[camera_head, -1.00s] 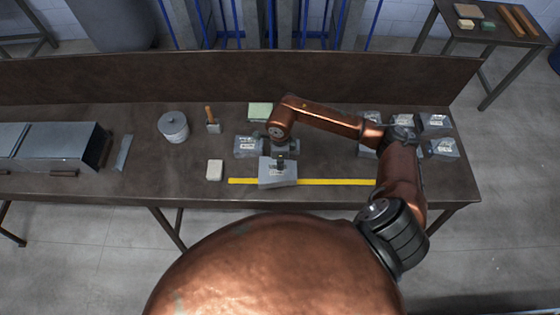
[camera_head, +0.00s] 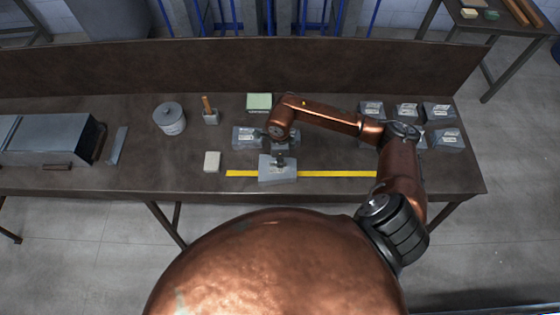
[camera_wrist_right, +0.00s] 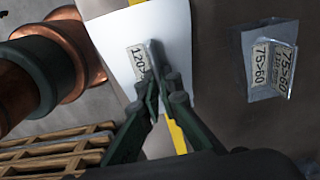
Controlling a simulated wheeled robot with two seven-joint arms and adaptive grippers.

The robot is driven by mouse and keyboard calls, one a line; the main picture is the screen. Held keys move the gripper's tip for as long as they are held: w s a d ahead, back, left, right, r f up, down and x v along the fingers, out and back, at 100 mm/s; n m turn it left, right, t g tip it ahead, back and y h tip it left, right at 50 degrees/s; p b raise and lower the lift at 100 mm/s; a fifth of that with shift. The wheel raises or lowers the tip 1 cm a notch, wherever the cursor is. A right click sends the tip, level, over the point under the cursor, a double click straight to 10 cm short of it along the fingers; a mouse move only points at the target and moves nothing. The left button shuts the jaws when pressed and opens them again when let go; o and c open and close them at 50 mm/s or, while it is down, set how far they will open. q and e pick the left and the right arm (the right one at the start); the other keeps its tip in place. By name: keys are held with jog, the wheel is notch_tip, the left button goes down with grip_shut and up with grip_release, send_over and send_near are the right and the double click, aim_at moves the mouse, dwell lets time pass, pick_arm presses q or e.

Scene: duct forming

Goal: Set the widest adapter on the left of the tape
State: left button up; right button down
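A grey adapter (camera_head: 278,172) with a white label is at the bench's front middle, over the yellow tape (camera_head: 340,174), with tape showing on both sides of it. In the right wrist view its label starts with "120" and the rest is hidden. My right gripper (camera_wrist_right: 160,82) is shut on this adapter (camera_wrist_right: 170,30) by its thin upright tab. Whether the adapter touches the bench is hard to tell. Another adapter (camera_head: 247,138) stands just behind it; one labelled "75>60" (camera_wrist_right: 262,50) shows in the wrist view. My left gripper is out of view.
Several more adapters (camera_head: 438,112) stand at the bench's right end, partly behind my right arm. A pale block (camera_head: 212,161) lies near the tape's left end. Behind are a lidded can (camera_head: 169,119), a wooden-handled tool (camera_head: 209,110) and a green-topped block (camera_head: 259,102). Ductwork (camera_head: 45,140) lies left.

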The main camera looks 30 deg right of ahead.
jog(key=c, duration=2.1)
grip_release()
jog(key=shift+r, duration=0.1)
notch_tip(320, 180, up, 12)
jog(key=shift+f, duration=0.1)
